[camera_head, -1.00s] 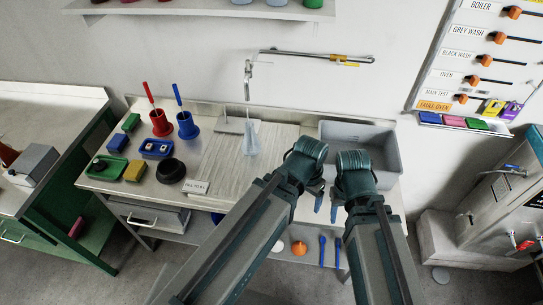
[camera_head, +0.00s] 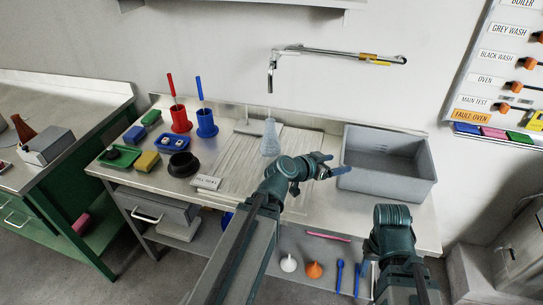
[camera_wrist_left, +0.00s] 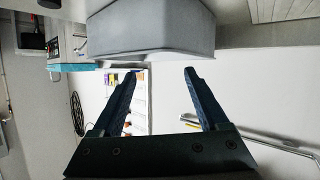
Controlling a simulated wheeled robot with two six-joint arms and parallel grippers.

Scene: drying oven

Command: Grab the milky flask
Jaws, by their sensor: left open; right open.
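A grey basin (camera_head: 385,181) stands right of the drainboard (camera_head: 237,160). The tap (camera_head: 270,78) hangs above the flask. Left are red (camera_head: 180,120) and blue (camera_head: 206,124) holders, a black bowl (camera_head: 183,165) and sponges. Funnels (camera_head: 314,270) and blue tools lie on the lower shelf.

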